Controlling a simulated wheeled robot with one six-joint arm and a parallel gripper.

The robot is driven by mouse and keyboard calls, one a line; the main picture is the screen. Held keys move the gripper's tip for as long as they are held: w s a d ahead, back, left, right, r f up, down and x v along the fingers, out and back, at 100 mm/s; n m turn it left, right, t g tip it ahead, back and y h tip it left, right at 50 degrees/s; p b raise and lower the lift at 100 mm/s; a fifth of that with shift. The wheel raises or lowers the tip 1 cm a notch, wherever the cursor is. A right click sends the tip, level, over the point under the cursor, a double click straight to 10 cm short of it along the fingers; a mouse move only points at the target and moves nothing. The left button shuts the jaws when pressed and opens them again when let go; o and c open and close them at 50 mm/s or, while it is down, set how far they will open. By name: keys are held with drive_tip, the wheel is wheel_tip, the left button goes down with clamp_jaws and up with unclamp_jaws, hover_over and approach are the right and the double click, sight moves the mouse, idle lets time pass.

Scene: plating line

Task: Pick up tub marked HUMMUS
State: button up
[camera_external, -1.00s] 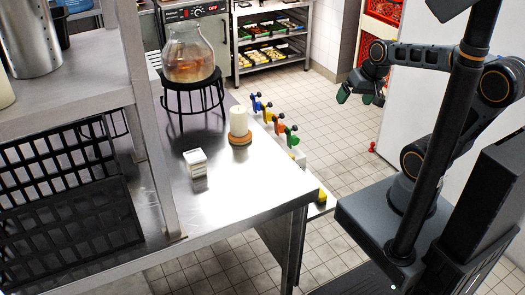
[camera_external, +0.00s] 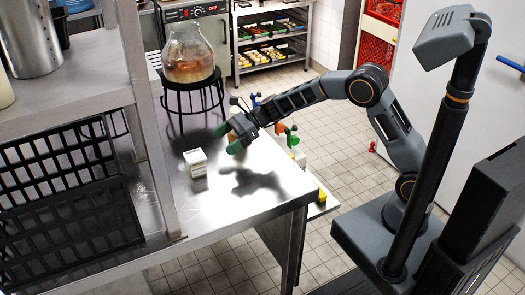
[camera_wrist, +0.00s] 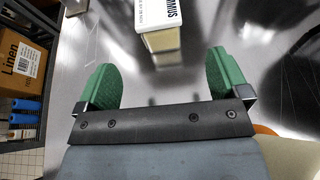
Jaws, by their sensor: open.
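The HUMMUS tub (camera_external: 197,170) is a small white-lidded tub standing on the steel table (camera_external: 245,200). In the wrist view the tub (camera_wrist: 160,22) shows at the top centre, its lid lettered "...MUS" and its side pale yellow, with its far part cut off by the picture edge. My gripper (camera_external: 231,135) is over the table, above and to the right of the tub in the external view. In the wrist view my gripper (camera_wrist: 163,82) has its two green fingers wide apart, with nothing between them. The tub lies beyond the fingertips, apart from them.
A glass jar (camera_external: 190,55) stands on a black wire stand behind. A black crate (camera_external: 70,190) and steel shelf (camera_external: 70,100) are at the left. In the wrist view a Linen box (camera_wrist: 22,65) is at the left. The table around the tub is mostly clear.

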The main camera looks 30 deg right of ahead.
sight(188, 167)
drive_tip(key=p+x, duration=0.2)
drive_tip(key=x, duration=0.9)
drive_tip(key=shift+a+f, duration=0.2)
drive_tip(key=shift+a, duration=0.15)
drive_tip(key=shift+c, duration=0.4)
drive_tip(key=c, duration=1)
drive_tip(key=shift+r, duration=0.1)
